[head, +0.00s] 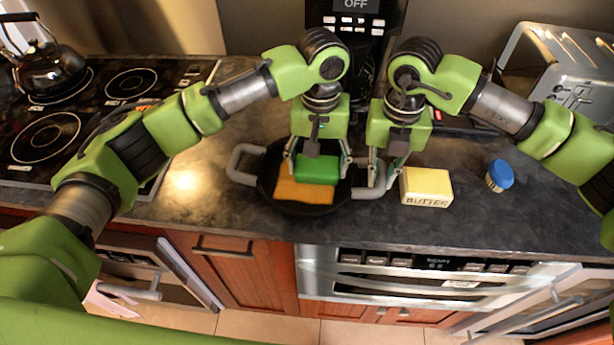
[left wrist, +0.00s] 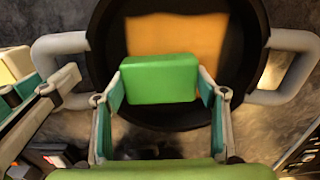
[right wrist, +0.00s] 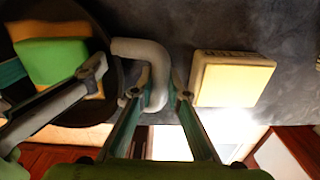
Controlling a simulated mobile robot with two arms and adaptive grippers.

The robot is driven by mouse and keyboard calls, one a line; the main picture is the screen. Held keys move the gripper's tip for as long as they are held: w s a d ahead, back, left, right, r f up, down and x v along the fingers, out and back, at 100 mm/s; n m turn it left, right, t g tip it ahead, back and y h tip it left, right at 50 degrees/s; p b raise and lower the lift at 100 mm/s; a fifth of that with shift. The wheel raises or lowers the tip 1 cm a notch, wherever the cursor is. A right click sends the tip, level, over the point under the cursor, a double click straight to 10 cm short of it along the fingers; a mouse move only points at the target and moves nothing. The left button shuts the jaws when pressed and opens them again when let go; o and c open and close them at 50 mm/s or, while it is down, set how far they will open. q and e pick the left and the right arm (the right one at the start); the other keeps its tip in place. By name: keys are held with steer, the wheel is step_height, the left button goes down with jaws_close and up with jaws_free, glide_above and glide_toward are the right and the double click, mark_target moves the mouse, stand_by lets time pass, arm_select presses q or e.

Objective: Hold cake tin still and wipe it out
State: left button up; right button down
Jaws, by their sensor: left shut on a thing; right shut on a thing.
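The cake tin is a round black pan (head: 268,190) with a grey loop handle on each side, on the dark counter. An orange patch (head: 303,192) covers part of its floor; it also shows in the left wrist view (left wrist: 175,38). My left gripper (head: 318,168) is shut on a green sponge (head: 317,168), held inside the tin over the edge of the patch. My right gripper (head: 382,176) is shut on the tin's right handle (head: 372,192), seen between its fingers in the right wrist view (right wrist: 157,85). The left handle (head: 243,162) is free.
A yellow butter block (head: 426,186) stands just right of my right gripper. A blue-topped brush (head: 500,175) lies further right. A toaster (head: 570,75) is back right, a stove with a kettle (head: 45,62) left. The counter's front edge is close to the tin.

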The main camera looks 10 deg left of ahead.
mark_target(297, 163)
arm_select(q)
steer(key=shift+a+f, duration=0.2)
steer(key=shift+a, duration=1.05)
steer(key=shift+w+a+r, duration=0.1)
steer(key=shift+a, duration=0.9)
steer(key=shift+d, duration=2.3)
steer(key=shift+a, duration=0.1)
steer(key=shift+a, duration=2.15)
steer(key=shift+d, duration=2.35)
steer(key=shift+a+r, duration=0.1)
steer(key=shift+r, duration=0.25)
